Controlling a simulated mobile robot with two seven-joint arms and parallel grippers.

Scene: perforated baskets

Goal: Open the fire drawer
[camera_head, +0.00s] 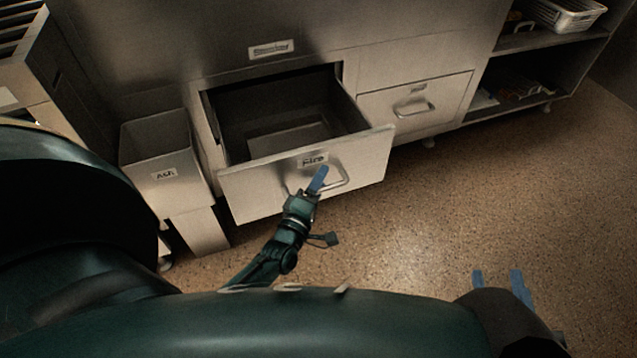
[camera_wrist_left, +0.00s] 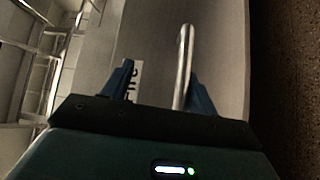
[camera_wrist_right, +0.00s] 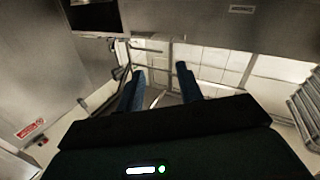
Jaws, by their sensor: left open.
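The fire drawer (camera_head: 240,193) is a metal drawer with a label reading "Fire" (camera_head: 313,160) and a bar handle (camera_head: 341,180). It is pulled out from the cabinet, and its dark interior shows from above. My left gripper (camera_head: 319,178) is at the drawer front, by the handle. In the left wrist view, the handle bar (camera_wrist_left: 184,60) runs between the open fingers (camera_wrist_left: 160,70), close to the right one. Part of the label is hidden behind the left finger. My right gripper (camera_head: 498,277) is open and empty, low at the right, away from the drawer.
A metal bin labelled "Ash" (camera_head: 155,145) stands just left of the drawer. A shut drawer with a handle (camera_head: 440,95) is to the right. Farther right, open shelves (camera_head: 545,40) hold a white perforated basket (camera_head: 570,18). The speckled floor (camera_head: 480,190) in front is clear.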

